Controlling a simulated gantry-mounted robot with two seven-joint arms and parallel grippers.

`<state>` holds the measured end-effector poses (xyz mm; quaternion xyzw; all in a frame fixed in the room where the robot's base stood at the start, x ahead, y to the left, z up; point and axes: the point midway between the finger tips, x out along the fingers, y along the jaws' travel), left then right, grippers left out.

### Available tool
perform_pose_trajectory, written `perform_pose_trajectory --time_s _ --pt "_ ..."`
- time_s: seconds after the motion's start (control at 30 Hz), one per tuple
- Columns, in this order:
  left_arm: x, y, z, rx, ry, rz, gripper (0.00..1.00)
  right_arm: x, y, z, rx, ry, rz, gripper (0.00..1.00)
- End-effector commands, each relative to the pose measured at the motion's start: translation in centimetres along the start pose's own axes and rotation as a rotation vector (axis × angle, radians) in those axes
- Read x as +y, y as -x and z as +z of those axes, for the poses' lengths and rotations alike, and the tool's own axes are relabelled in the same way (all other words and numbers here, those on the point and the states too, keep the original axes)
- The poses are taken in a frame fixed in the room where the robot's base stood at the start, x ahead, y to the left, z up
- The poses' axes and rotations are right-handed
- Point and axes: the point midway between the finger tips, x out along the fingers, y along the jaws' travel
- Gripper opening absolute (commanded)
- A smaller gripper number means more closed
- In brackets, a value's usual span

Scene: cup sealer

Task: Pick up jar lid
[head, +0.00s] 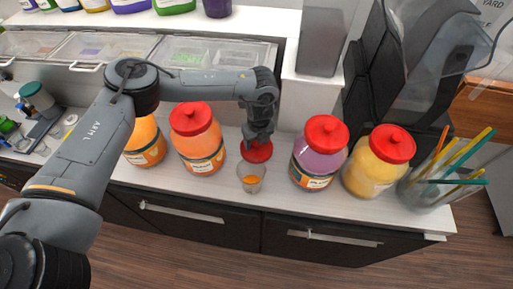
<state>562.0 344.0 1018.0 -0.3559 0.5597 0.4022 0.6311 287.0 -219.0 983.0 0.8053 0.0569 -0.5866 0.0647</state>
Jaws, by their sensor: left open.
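A red jar lid (257,153) lies on the white counter, behind a small clear cup (251,177) with a little orange content. My left gripper (257,141) points down right over the lid, with its jaws open; its fingertips overlap the lid's far part in the picture, and I cannot tell whether they touch it. An orange jar (146,147) stands at the left, its top hidden behind my left arm. Another orange jar (199,147), a purple jar (317,163) and a yellow jar (370,178) wear red lids. My right gripper is not in view.
A clear container with colourful straws (447,170) stands at the counter's right end. A dark machine (420,80) stands behind the yellow jar. Clear-lidded bins (205,54) line the back. The counter's front edge runs just before the cup.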

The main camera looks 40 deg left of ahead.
Motion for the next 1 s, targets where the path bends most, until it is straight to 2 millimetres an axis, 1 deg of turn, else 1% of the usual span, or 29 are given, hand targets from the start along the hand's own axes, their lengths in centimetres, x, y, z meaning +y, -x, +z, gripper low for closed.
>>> perform_pose_trajectory --time_s 0.1,0.3,0.7,0.9,1.0 --pt "0.0 -0.46 -0.02 0.0 -0.001 0.0 0.61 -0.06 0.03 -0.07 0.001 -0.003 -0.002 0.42" --pt "-0.02 -0.46 -0.03 0.0 -0.001 -0.001 0.61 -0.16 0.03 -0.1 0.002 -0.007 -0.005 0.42" --pt "-0.02 -0.43 -0.02 0.0 -0.001 -0.001 0.01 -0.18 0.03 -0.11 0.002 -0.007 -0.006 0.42" --pt "-0.03 -0.39 -0.01 0.0 -0.001 -0.001 0.01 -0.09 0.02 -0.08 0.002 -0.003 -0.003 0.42" --pt "-0.06 -0.04 0.04 0.0 -0.001 -0.002 0.01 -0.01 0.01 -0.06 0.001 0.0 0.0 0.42"
